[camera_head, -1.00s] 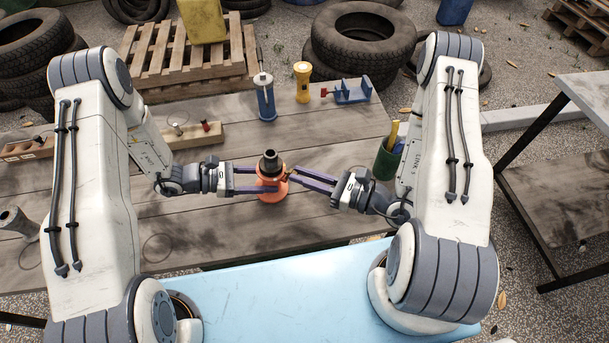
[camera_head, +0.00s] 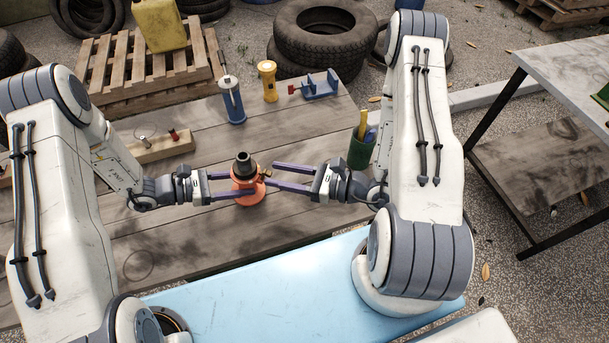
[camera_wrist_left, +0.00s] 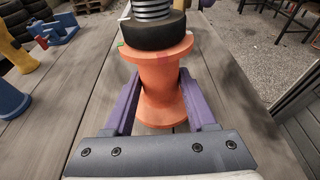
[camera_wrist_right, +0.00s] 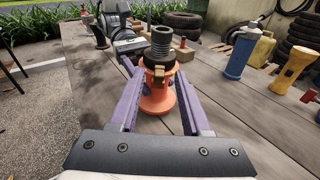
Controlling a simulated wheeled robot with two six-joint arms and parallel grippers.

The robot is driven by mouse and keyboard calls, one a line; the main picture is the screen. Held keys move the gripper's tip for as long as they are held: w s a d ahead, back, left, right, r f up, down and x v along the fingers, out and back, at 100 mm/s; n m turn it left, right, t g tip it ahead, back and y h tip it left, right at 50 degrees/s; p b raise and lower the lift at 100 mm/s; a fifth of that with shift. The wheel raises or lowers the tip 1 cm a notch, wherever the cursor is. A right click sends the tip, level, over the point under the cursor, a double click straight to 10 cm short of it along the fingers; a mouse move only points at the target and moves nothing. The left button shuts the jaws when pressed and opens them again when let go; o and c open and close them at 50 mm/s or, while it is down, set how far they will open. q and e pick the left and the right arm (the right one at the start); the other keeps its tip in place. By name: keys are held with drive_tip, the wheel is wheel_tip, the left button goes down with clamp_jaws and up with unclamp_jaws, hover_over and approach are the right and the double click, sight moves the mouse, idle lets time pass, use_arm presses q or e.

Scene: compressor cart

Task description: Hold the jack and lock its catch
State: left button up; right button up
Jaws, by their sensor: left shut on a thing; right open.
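The orange jack (camera_head: 246,180) stands upright on the wooden bench, with a black collar and a ribbed screw on top. My left gripper (camera_head: 247,187) is shut on its orange waist from the left; the left wrist view shows the jack (camera_wrist_left: 160,90) between the purple fingers. A small brass-coloured catch (camera_head: 265,172) juts from the collar's right side; it also shows in the right wrist view (camera_wrist_right: 160,71). My right gripper (camera_head: 271,175) is open and empty at the jack's right, one finger on each side of the catch's line. I cannot tell whether the catch is locked.
Behind the jack stand a blue cylinder (camera_head: 232,100), a yellow flashlight (camera_head: 268,82) and a blue vise-like tool (camera_head: 321,87). A green cup (camera_head: 361,152) stands close to my right arm. A wooden block (camera_head: 160,148) lies behind my left arm. The bench front is mostly clear.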

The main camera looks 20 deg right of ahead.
drive_tip(key=v, duration=1.1)
drive_tip(key=shift+s, duration=0.15)
drive_tip(key=shift+d+f, duration=0.1)
drive_tip(key=shift+d, duration=0.05)
drive_tip(key=w+a+f+t+y, duration=0.1)
drive_tip(key=w+a, duration=0.5)
drive_tip(key=a, duration=0.3)
drive_tip(key=shift+w+a+f, duration=0.25)
drive_tip(key=shift+w+a, duration=0.05)
drive_tip(key=shift+w, duration=0.1)
idle(0.3)
clamp_jaws()
